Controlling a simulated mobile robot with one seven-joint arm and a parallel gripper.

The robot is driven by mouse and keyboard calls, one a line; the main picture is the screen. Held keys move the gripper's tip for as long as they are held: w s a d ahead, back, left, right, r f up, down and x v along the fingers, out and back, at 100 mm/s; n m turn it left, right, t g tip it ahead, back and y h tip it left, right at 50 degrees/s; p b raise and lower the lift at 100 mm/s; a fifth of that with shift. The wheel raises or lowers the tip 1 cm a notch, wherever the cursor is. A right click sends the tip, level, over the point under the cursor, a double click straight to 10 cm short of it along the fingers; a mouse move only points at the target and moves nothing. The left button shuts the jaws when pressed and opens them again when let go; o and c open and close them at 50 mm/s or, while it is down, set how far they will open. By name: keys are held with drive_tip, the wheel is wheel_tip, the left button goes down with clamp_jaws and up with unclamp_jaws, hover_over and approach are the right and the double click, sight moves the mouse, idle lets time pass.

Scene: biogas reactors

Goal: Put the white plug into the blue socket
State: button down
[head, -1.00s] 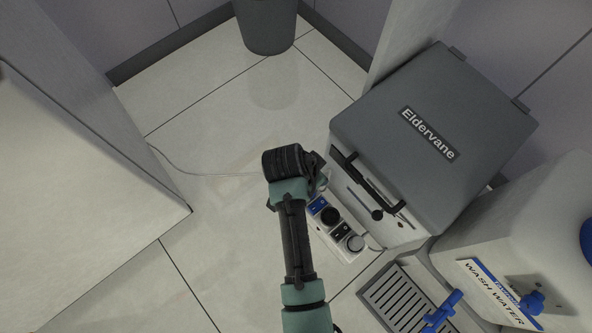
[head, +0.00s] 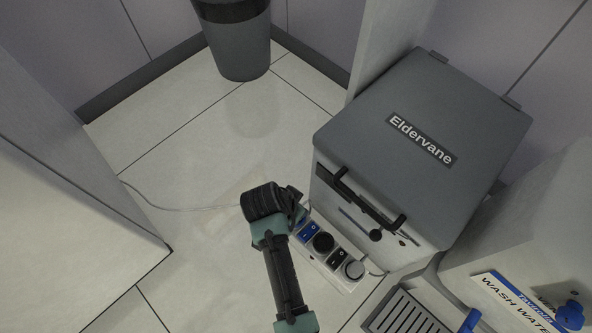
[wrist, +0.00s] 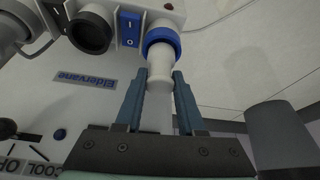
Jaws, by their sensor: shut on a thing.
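My gripper (wrist: 158,100) is shut on the white plug (wrist: 159,84), with one finger on each side of it. The plug's far end is at the blue socket (wrist: 163,37), and the blue ring shows around it in the wrist view. I cannot tell how deep the plug sits. In the head view my gripper (head: 298,208) is at the upper left end of the white socket strip (head: 342,282), and it hides the blue socket and the plug there.
The strip also has a black socket (wrist: 90,30), a blue switch (wrist: 130,28) and a filled socket (head: 354,269). The grey-lidded Eldervane box (head: 420,130) stands right beside it. A thin cable (head: 180,207) runs left across clear floor. A bin (head: 240,50) stands behind.

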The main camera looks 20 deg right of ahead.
drive_tip(key=shift+f, duration=0.45)
drive_tip(key=shift+f, duration=0.3)
drive_tip(key=c, duration=0.5)
unclamp_jaws()
drive_tip(key=shift+p+v, duration=4)
drive_tip(key=shift+v, duration=2.3)
